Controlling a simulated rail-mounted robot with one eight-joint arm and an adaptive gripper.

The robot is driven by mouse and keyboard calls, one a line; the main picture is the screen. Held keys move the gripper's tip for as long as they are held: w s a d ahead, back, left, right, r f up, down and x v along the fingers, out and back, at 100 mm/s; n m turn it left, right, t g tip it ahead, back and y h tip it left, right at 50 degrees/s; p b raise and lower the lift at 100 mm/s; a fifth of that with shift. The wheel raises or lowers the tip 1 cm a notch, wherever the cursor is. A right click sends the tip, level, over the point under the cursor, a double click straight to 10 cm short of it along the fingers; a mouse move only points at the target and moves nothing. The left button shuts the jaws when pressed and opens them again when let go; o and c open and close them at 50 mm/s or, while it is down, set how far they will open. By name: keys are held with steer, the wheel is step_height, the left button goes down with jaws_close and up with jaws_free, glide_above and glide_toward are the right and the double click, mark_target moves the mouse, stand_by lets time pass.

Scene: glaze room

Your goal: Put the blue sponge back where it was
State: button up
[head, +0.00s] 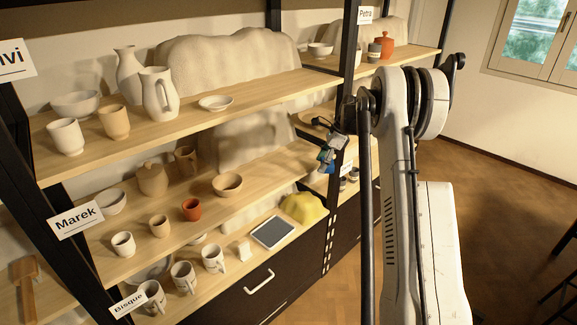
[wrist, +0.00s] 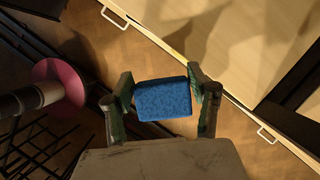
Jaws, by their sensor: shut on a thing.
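The blue sponge (wrist: 163,98) is between the two fingers of my gripper (wrist: 163,95) in the wrist view. My gripper is shut on it, with a finger against its left and right ends. The sponge hangs over the wooden floor, beside the shelf unit. In the head view my gripper (head: 327,155) is in front of the shelf unit, near the dark upright, and a small blue part of the sponge (head: 325,155) shows there.
Shelves (head: 170,122) hold pale pottery, with a red cup (head: 191,209) on the middle one. The wrist view shows a pink round-topped thing (wrist: 62,82) and a dark rack at left.

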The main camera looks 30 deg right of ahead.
steer(key=p, duration=0.1)
glide_toward(280, 172)
steer(key=f, duration=0.1)
steer(key=d+f, duration=0.1)
steer(key=f, duration=0.2)
steer(key=shift+s+d, duration=0.25)
steer(key=shift+s, duration=0.15)
steer(key=a, duration=0.1)
steer(key=w+a, duration=0.2)
steer(key=shift+a+f+p, duration=0.35)
steer(key=shift+f, duration=0.05)
steer(key=shift+d+f, duration=0.1)
steer(key=shift+f, duration=0.25)
steer(key=shift+f, duration=0.15)
steer(key=o, duration=1)
